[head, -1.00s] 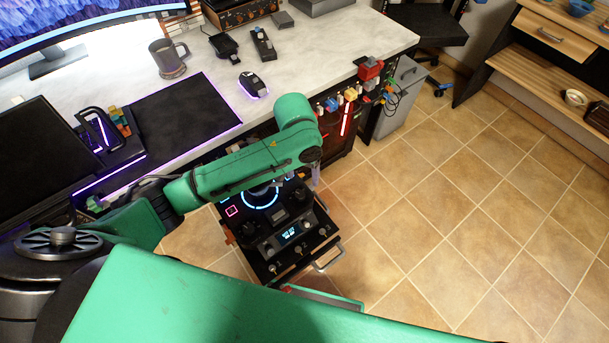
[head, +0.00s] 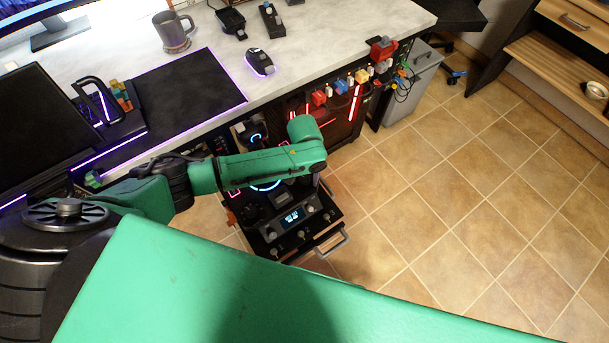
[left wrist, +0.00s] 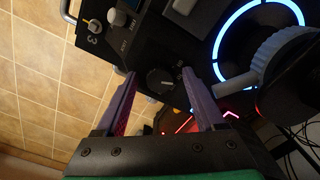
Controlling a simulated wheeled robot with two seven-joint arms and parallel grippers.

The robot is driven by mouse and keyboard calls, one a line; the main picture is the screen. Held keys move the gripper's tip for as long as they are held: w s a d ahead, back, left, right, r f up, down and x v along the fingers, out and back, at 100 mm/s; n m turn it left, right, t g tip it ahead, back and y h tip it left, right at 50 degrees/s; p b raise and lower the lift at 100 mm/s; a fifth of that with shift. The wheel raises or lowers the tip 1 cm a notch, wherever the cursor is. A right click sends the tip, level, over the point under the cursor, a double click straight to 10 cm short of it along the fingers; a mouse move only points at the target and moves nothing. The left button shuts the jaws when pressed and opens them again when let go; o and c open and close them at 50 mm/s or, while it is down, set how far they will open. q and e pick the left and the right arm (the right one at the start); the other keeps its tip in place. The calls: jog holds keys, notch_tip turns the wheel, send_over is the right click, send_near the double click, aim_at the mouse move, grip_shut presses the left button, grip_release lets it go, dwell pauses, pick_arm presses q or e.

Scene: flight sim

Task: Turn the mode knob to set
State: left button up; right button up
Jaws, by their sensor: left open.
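The black control panel (head: 268,232) stands below the desk edge, with a small lit display (head: 292,217) and several knobs and switches. In the left wrist view, a round dark knob with a pale pointer line (left wrist: 160,79) shows between the fingertips of my left gripper (left wrist: 160,73). The lettering around it is too small to read, so I cannot tell its setting. The purple fingers are spread, one on each side of the knob in the picture, with no visible contact. In the head view my green left arm covers part of the panel. My right gripper is out of view.
A glowing blue ring (left wrist: 258,40) and a grey lever-like part (left wrist: 265,68) lie close right of the left fingers. A numbered toggle switch (left wrist: 92,25) and a pale knob (left wrist: 117,17) are at upper left. The desk (head: 330,50) borders the panel; tiled floor is clear to the right.

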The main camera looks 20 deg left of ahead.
pick_arm(q)
grip_shut()
jog(key=shift+r+m+p, duration=0.25)
jog(key=shift+m+p, duration=1.1)
jog(key=shift+m, duration=0.05)
jog(key=m+p, duration=0.2)
jog(key=m, duration=0.1)
jog(key=shift+m, duration=0.3)
jog(key=m+p, duration=0.1)
jog(key=m, duration=0.3)
jog(key=shift+w+a+f, duration=0.1)
jog(key=shift+f, duration=0.05)
jog(key=m+p, duration=0.1)
jog(key=m, duration=0.4)
jog(key=shift+w, duration=0.1)
jog(key=shift+m, duration=0.4)
